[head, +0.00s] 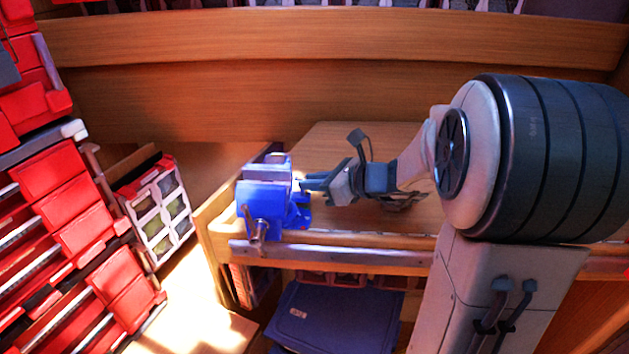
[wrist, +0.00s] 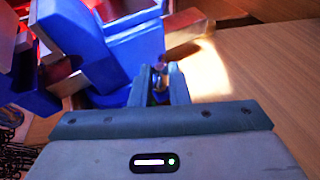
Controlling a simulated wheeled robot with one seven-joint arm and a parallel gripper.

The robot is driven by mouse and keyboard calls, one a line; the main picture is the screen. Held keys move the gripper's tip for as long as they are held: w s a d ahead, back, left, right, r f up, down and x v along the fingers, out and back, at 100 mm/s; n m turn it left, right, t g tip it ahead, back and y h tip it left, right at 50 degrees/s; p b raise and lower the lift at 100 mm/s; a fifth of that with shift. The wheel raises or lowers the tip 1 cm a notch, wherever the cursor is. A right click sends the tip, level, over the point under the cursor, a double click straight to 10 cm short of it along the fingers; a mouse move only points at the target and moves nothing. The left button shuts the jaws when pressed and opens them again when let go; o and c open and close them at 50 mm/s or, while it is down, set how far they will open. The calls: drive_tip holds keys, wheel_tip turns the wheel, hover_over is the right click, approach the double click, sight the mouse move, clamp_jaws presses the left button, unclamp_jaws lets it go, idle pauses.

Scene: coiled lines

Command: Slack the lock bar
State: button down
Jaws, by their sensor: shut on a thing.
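A blue vise (head: 262,197) is at the left front corner of the wooden bench. It also fills the upper left of the wrist view (wrist: 125,50). My gripper (head: 308,184) reaches it from the right, with its fingers at the vise's right side. In the wrist view my gripper (wrist: 162,88) has its two fingers close together, shut on a small metal piece, the lock bar (wrist: 160,72), beside the vise's blue body. Most of the bar is hidden by the fingers and the vise, so its angle cannot be told. In the head view it cannot be made out.
The wooden bench top (head: 345,145) is mostly clear behind my arm, apart from a coiled thing (head: 402,203) below my wrist. A metal handle (head: 258,236) is at the vise's front. Red bins (head: 85,225) stand left; a blue box (head: 335,315) is under the bench.

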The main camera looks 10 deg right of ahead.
drive_tip(key=n+g, duration=0.1)
drive_tip(key=n+g+y+p, duration=0.2)
drive_tip(key=shift+w+d+g, duration=0.25)
drive_tip(key=shift+g, duration=0.05)
drive_tip(key=n+g+p, duration=0.1)
drive_tip(key=n+g, duration=0.1)
drive_tip(key=n+g+y+p, duration=0.1)
drive_tip(key=n+g, duration=0.1)
drive_tip(key=shift+w+p, duration=0.35)
drive_tip(key=shift+p, duration=0.05)
drive_tip(key=c, duration=2.2)
unclamp_jaws()
drive_tip(key=n+g+p, duration=0.1)
drive_tip(key=n+g, duration=0.1)
drive_tip(key=n+g+p, duration=0.2)
drive_tip(key=g, duration=0.1)
drive_tip(key=shift+w, duration=0.4)
drive_tip(key=c, duration=2.1)
unclamp_jaws()
drive_tip(key=shift+w+a+f+n+g+h+p, duration=0.1)
drive_tip(key=shift+n+g+h+p, duration=0.15)
drive_tip(key=shift+n+g+p, duration=0.25)
drive_tip(key=shift+w+a+n+g+h+p, duration=0.1)
drive_tip(key=shift+n+g+h+p, duration=0.15)
drive_tip(key=shift+n+g, duration=0.4)
drive_tip(key=o, duration=1)
drive_tip(key=shift+s+a, duration=0.15)
